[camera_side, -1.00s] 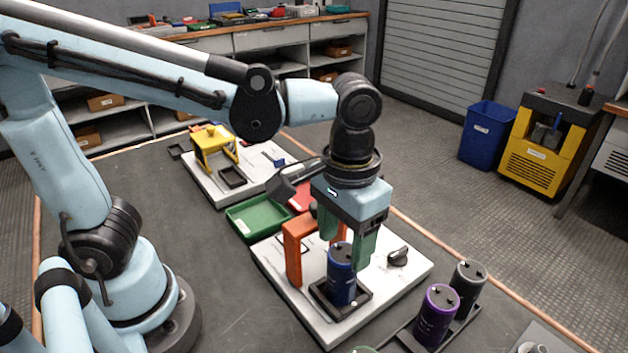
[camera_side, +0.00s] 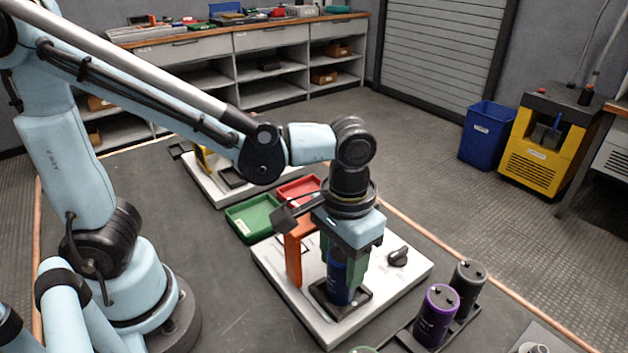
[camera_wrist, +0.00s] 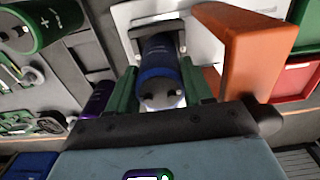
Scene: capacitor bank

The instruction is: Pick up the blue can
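The blue can (camera_side: 338,280) stands upright in a black square holder (camera_side: 325,298) on a white board (camera_side: 275,262). My gripper (camera_side: 345,270) is lowered over it, with its green fingers on either side of the can. In the wrist view the blue can (camera_wrist: 158,70) sits between the two green fingers, with its dark terminals facing the camera. A gap seems to show between the fingers (camera_wrist: 160,90) and the can, so the gripper looks open around it. The can's top is hidden in the side view.
An orange bracket (camera_side: 293,258) stands close left of my gripper. A black knob (camera_side: 398,257) is on the board's right. A purple can (camera_side: 436,315) and a black can (camera_side: 467,285) stand at the right front. Green (camera_side: 252,217) and red (camera_side: 298,190) trays lie behind.

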